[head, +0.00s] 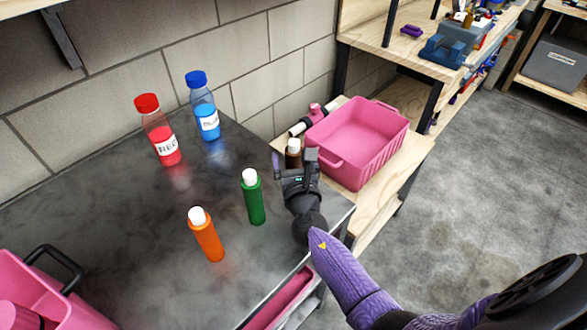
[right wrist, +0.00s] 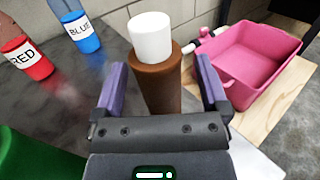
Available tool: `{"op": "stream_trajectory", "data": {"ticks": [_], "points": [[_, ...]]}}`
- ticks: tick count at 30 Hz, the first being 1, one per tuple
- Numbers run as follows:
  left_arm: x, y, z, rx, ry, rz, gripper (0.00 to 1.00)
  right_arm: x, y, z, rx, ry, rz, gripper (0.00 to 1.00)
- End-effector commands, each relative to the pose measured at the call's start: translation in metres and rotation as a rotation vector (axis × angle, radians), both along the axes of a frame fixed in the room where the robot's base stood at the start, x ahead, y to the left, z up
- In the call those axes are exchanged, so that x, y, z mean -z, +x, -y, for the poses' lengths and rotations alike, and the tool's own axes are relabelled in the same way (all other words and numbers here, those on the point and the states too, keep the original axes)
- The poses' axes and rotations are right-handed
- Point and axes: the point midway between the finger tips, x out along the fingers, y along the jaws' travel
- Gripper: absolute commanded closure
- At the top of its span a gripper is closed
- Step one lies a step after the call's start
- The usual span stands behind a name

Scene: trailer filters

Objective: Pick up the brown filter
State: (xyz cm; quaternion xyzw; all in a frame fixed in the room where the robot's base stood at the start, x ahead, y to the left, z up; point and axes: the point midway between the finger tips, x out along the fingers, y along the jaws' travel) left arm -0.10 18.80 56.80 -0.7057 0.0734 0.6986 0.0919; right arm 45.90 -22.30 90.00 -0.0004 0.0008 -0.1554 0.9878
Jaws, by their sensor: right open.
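The brown filter (head: 293,158), a brown cylinder with a white cap, stands at the far right of the dark table. In the head view it is partly hidden by my right gripper (head: 294,165). In the right wrist view the brown filter (right wrist: 161,85) stands upright between the two purple fingers of my right gripper (right wrist: 160,78). The fingers are open, one on each side, with gaps showing. Its lower part is hidden behind the gripper body. My left gripper is not in view.
A green filter (head: 252,198) and an orange filter (head: 206,236) stand left of my right gripper. Red (head: 158,132) and blue (head: 203,108) bottles stand farther back. A pink bin (head: 352,160) sits on a wooden surface to the right. Another pink bin (head: 75,305) is at lower left.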

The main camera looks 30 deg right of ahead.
Motion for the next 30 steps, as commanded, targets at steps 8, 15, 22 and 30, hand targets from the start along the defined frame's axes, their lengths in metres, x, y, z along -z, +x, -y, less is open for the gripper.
{"op": "stream_trajectory", "data": {"ticks": [8,15,22,30], "points": [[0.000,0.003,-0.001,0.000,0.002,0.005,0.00,0.000,0.000,0.000,0.000,0.000,0.000,0.55],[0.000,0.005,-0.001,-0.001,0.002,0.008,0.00,0.000,0.000,0.000,0.000,0.000,0.000,1.00],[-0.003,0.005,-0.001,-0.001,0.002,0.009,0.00,-0.004,0.000,0.000,0.000,0.000,0.001,1.00],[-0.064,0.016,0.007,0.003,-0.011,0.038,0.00,-0.079,0.000,0.000,0.000,0.001,0.006,1.00]]}}
